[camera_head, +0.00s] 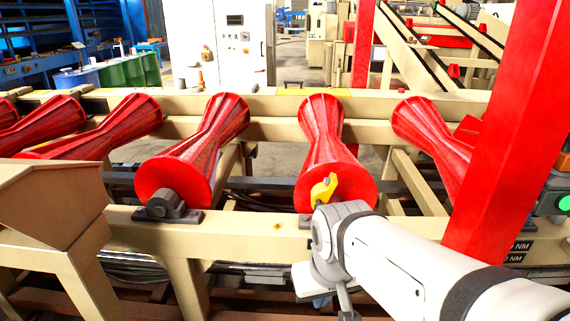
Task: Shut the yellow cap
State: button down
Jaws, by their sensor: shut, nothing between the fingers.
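The yellow cap (324,189) shows as a small yellow piece with a dark spot, standing up in front of the near end of a red roller (334,150). It stands tilted up, and its lower part and whatever it sits on are hidden behind the wrist of my arm. My arm reaches in from the lower right, and its grey wrist is just below and in front of the cap in the picture. I cannot make out the fingers of my gripper. Whether any part of my arm touches the cap cannot be told.
Several red rollers lie across a beige frame (250,228). A dark bearing block (168,206) holds the roller left of the cap. A red post (512,130) rises close by on the right. A beige box-like part (50,205) stands at the left front.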

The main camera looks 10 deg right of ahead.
aim_at(321, 194)
jog(key=z, duration=0.05)
jog(key=i, duration=0.9)
jog(key=u, duration=0.05)
